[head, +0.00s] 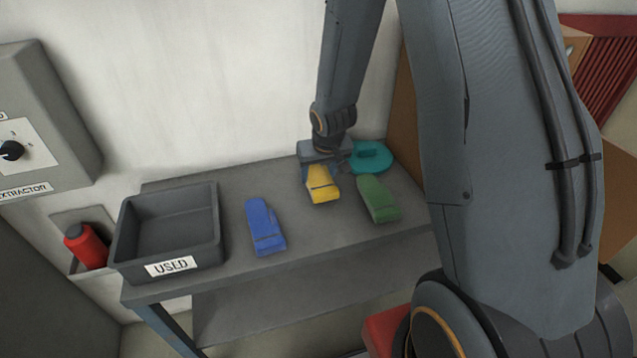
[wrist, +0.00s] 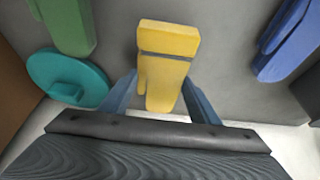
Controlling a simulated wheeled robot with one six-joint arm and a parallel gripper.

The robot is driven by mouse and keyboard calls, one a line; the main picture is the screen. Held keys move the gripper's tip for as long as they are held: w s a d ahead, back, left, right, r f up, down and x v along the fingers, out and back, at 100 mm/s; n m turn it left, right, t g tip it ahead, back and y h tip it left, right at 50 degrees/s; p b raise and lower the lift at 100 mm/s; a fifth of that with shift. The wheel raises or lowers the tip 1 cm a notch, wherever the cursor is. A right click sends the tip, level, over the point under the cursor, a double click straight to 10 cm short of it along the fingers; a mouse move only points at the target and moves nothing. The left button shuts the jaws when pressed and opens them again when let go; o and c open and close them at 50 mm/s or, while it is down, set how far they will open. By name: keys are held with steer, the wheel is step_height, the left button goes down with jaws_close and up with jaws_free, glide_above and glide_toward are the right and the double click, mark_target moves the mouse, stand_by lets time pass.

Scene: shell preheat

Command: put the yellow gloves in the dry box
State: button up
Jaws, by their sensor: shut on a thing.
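The yellow gloves (head: 321,186) are on the grey bench between the blue gloves and the green gloves. My gripper (head: 323,168) is above the bench with its fingers around the yellow gloves. In the wrist view the yellow gloves (wrist: 165,65) sit between my two blue-grey fingers (wrist: 155,95), which are closed on their sides. I cannot tell whether the gloves are lifted off the bench or still touch it. No box marked dry shows in either view.
Blue gloves (head: 264,226) lie left and green gloves (head: 378,198) right on the bench (head: 300,250). A teal round lid-like thing (head: 372,157) lies behind. An empty grey bin marked USED (head: 168,228) stands at the bench's left end. A red flask (head: 86,246) is beyond it.

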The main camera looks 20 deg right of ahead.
steer(key=shift+f+b, duration=1.05)
steer(key=shift+f, duration=0.15)
steer(key=o, duration=1.2)
